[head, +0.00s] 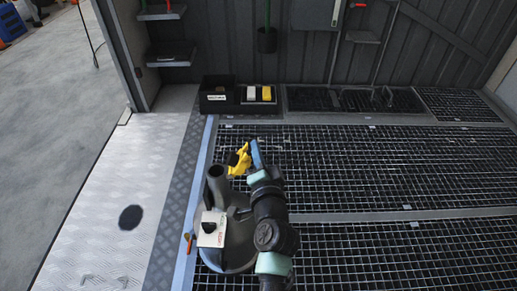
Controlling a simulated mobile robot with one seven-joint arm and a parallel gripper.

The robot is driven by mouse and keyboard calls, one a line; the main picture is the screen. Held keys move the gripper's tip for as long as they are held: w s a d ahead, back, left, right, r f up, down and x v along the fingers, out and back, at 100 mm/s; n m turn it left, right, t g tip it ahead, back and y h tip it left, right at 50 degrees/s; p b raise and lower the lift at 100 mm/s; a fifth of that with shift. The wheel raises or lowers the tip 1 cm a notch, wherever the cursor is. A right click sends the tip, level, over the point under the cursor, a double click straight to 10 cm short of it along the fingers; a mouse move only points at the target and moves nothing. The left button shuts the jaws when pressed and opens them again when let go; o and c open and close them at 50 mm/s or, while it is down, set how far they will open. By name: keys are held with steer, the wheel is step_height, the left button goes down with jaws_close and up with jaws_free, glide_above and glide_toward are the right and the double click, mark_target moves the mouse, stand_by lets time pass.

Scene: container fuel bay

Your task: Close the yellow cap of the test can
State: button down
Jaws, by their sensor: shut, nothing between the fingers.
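My gripper (236,159), yellow with dark fingertips, is at the end of my arm beside a blue part of the wrist. It is above the near part of the grating, and I see nothing held in it. I cannot make out the test can or its cap with certainty. A small yellow block-like item (267,93) and a white one (251,94) stand side by side at the back wall, well beyond my gripper. They are too small to tell whether either has a cap.
A black bin (218,96) with a white label stands left of the small items. Dark floor grating (400,165) is open to the right. A metal plate floor (105,210) lies left. Wall shelves (170,55) and a green-handled tool (267,38) are at the back.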

steer(key=shift+a+r+n+p, duration=0.3)
steer(key=shift+a+n+p, duration=0.1)
steer(key=shift+p, duration=0.15)
